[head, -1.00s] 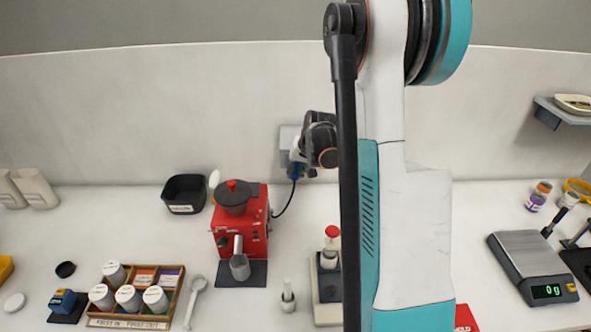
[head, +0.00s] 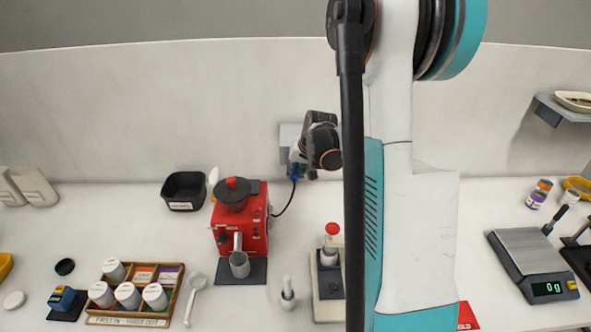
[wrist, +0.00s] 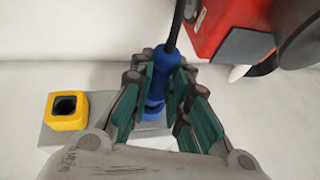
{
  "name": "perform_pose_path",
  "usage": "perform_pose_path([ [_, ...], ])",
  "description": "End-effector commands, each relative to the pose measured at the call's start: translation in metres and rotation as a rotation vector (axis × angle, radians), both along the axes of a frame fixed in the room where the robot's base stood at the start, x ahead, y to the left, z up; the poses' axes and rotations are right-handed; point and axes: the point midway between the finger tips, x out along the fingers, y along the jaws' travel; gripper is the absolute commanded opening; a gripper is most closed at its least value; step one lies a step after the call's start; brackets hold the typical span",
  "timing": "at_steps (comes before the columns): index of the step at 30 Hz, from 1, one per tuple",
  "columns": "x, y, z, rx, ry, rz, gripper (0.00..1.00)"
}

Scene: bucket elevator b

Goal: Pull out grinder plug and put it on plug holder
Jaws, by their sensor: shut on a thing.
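The blue grinder plug (wrist: 160,72) is between the fingers of my gripper (wrist: 164,84) in the wrist view, with its black cord running up. My gripper is shut on it. A blue socket (wrist: 153,110) on a grey wall plate lies just behind the plug; I cannot tell whether the plug is still seated in it. A yellow square holder (wrist: 67,108) with a dark round hole sits on the same plate to the left and looks empty. In the head view my gripper (head: 297,160) is at the wall, above and right of the red grinder (head: 241,220).
A black bin (head: 184,191) stands left of the grinder. A wooden tray (head: 130,318) of jars and a white spoon (head: 194,298) are in front. A scale (head: 533,266) is at the right. My arm hides part of the counter and wall.

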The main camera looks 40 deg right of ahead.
Motion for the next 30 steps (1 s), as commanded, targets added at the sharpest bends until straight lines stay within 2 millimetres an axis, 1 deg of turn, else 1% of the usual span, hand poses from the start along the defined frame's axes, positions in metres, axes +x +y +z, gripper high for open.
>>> perform_pose_path([
  [21,-0.021,0.016,0.000,0.000,0.000,0.000,0.00],
  [30,-0.023,0.017,0.000,0.000,0.000,0.000,0.00],
])
